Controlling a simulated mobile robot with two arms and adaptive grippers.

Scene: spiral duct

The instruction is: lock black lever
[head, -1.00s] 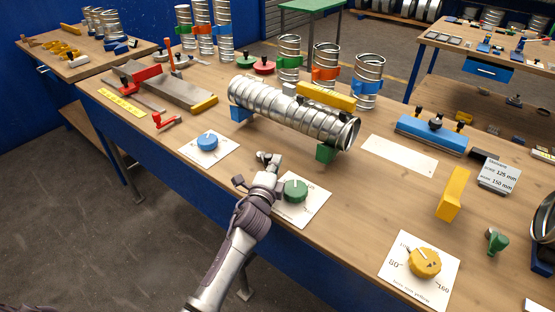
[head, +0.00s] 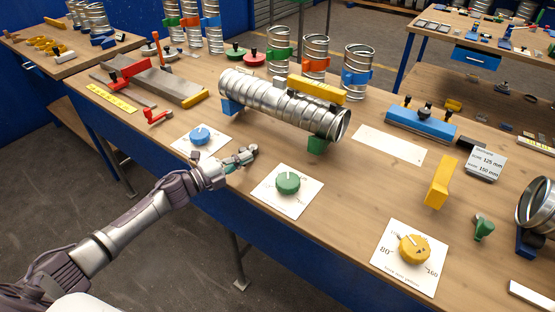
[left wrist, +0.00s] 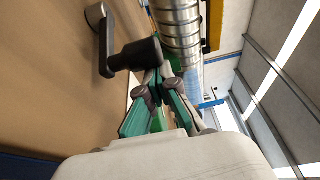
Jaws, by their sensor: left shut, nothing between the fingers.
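In the left wrist view a dark lever (left wrist: 106,48) with a round grey end lies above the wooden top, and a short black cylinder sits at its near end. My left gripper (left wrist: 160,72) is shut and empty, its green-sided fingers converging just by that cylinder; whether they touch cannot be told. In the head view my left gripper (head: 238,158) is low over the bench front, between the blue dial and the green dial. A small grey-black piece (head: 253,149) shows at its tip, probably the lever. My right gripper is not in view.
A spiral duct (head: 285,105) lies on blue and green supports behind the gripper. A blue dial (head: 200,135), a green dial (head: 288,181) and a yellow dial (head: 413,248) sit on white cards. A yellow block (head: 440,182) stands at right.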

